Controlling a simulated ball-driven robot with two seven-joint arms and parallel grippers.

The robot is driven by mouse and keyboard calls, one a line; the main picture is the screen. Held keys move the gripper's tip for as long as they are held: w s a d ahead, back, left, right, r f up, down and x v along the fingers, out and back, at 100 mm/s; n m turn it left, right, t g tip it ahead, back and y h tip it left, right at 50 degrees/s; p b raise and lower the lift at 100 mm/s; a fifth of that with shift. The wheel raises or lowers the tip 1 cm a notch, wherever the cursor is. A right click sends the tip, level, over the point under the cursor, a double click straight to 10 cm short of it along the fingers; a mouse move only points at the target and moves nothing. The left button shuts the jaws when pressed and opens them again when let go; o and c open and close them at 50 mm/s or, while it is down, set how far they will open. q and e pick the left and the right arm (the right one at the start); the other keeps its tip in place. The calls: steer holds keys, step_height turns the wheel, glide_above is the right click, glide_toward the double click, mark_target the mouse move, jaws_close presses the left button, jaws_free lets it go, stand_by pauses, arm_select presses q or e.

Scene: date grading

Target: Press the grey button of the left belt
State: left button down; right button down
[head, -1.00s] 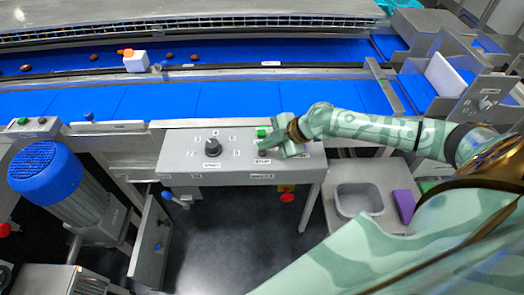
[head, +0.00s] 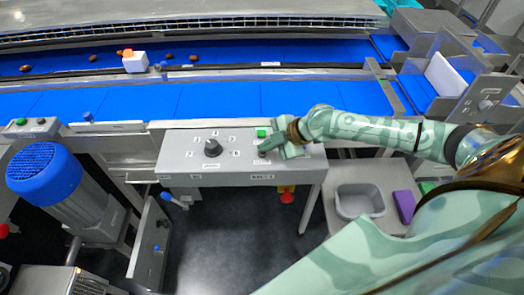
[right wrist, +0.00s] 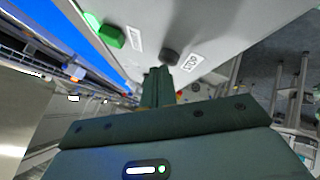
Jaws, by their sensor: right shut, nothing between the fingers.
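A grey control panel (head: 190,178) stands in front of the blue belts in the head view. It carries a green button (head: 262,133), a dark round knob (head: 212,149) and, at its right part, a dark grey button (right wrist: 169,54) beside a STOP label, clear in the right wrist view. The green button (right wrist: 111,36) shows there too. My right gripper (head: 269,149) is shut and empty, just below the green button. In the right wrist view its fingertips (right wrist: 158,73) lie close to the grey button; I cannot tell whether they touch it. My left gripper is not in view.
A smaller box with buttons (head: 30,128) sits at the far left. A blue-topped motor (head: 43,172) stands below it. A red knob (head: 287,197) hangs under the panel. A grey tub (head: 360,202) and purple block (head: 405,206) lie at right. Dates and a white block (head: 136,63) are on the far belt.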

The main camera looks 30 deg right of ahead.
mark_target(266, 153)
stand_by(0.4)
steer(key=shift+r+p, duration=0.7)
steer(key=shift+r, duration=0.1)
steer(key=shift+r, duration=0.1)
step_height(266, 153, up, 5)
steer(key=p, duration=0.4)
stand_by(0.5)
